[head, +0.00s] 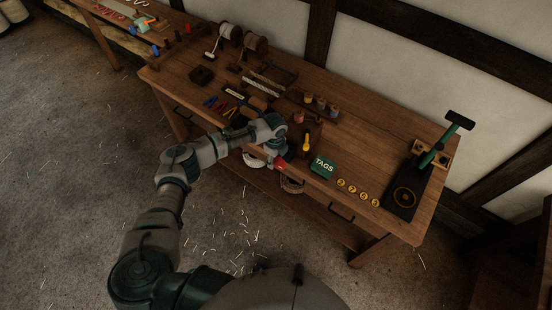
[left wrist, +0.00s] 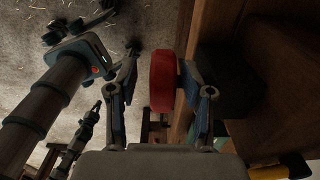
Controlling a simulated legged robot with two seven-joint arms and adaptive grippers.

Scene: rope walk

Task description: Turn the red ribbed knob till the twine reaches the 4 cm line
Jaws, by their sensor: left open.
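The red ribbed knob (head: 280,164) shows small at the bench's front edge, beside my left gripper (head: 274,153). In the left wrist view the knob (left wrist: 163,82) stands between the two fingers of my open left gripper (left wrist: 160,75). A clear gap shows on the left of the knob; on its right the finger is very close, and I cannot tell if it touches. The twine and the 4 cm line cannot be made out; my left arm covers part of the bench there. My right gripper is not seen.
On the wooden bench (head: 390,150), a green TAGS box (head: 323,166) and several yellow numbered discs (head: 358,192) lie right of the knob. An orange-handled tool (head: 306,143) stands behind it. A green-handled hammer (head: 445,140) is at the right end. Coils hang below the front edge.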

